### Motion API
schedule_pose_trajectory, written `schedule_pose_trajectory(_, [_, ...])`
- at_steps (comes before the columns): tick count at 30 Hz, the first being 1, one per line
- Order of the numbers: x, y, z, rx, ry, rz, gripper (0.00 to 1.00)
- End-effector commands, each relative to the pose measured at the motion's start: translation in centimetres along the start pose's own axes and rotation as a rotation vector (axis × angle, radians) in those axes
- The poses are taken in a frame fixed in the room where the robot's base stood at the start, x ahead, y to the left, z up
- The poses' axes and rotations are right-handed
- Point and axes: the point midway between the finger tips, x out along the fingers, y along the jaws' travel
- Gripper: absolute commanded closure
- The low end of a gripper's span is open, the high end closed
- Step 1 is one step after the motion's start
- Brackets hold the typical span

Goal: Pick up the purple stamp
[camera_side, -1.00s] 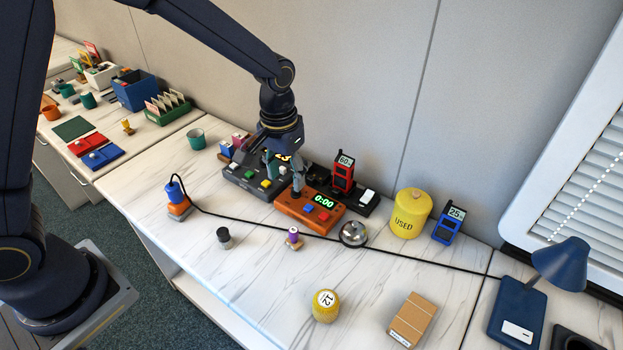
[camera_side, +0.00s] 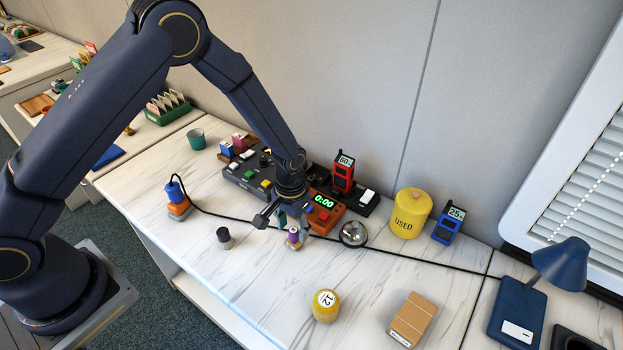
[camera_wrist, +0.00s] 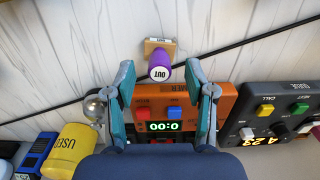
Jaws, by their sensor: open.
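The purple stamp (camera_side: 293,233) stands upright on the counter in front of the orange timer, its lower part on a small tan block. In the wrist view the stamp (camera_wrist: 161,66) shows its white end marked "OUT" towards the camera. My gripper (camera_side: 284,226) is open and points down over the stamp, partly hiding it in the side view. In the wrist view its two teal fingers (camera_wrist: 160,74) are spread to the left and right of the purple handle, with gaps on both sides. I see no contact with the stamp.
The orange timer (camera_side: 325,219) and the black button panel (camera_side: 247,180) stand behind. A silver bell (camera_side: 353,234) is to the right, a black-topped stamp (camera_side: 224,238) to the left. A black cable (camera_side: 420,259) runs across the counter.

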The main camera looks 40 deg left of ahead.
Motion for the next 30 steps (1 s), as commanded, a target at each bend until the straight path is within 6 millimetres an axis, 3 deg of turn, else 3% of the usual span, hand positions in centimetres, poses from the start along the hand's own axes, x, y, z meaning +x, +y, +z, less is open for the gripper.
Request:
schedule_pose_trajectory(5, [2.3, 0.1, -0.1, 0.0, -0.002, 0.0, 0.45])
schedule_pose_trajectory(13, [2.5, 0.1, -0.1, 0.0, 0.0, 0.0, 0.46])
schedule_pose_trajectory(27, [2.5, 0.1, -0.1, 0.0, 0.0, 0.0, 0.95])
schedule_pose_trajectory(30, [2.5, 0.1, -0.1, 0.0, 0.0, 0.0, 1.0])
